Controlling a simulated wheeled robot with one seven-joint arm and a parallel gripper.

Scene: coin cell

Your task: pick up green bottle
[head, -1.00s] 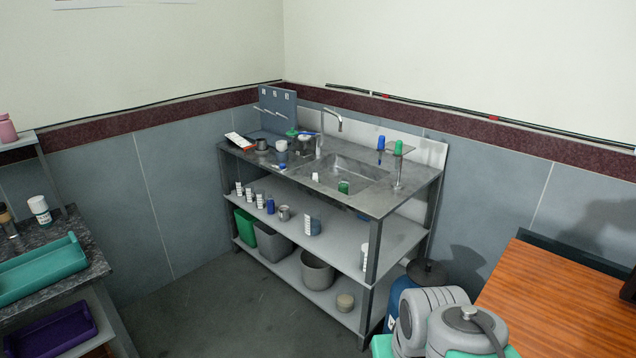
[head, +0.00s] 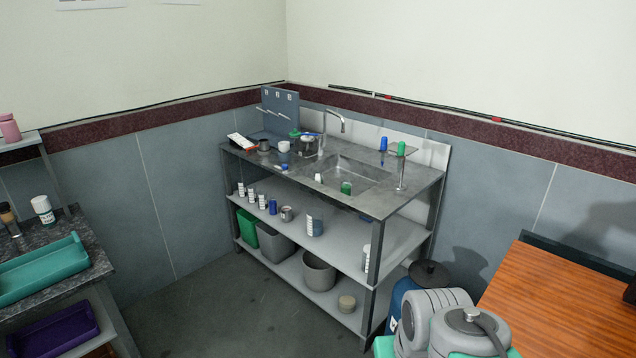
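Several small green things show on the steel sink bench; which of them is the green bottle I cannot tell for certain. One upright green item (head: 401,148) stands on a small raised shelf at the bench's right back, beside a blue one (head: 383,143). A short green item (head: 346,187) is in the sink basin. Another green item (head: 294,133) is at the back left, near the grey pegboard. Grey links of my arm show at the bottom right. My gripper is out of the picture.
The steel bench (head: 395,197) has a tall tap (head: 325,127) at its back. Lower shelves hold small bottles, a green bin (head: 247,226) and grey bins. A wooden table (head: 545,300) is at right; a dark counter with a teal tray (head: 40,268) is at left. The floor (head: 220,310) between is clear.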

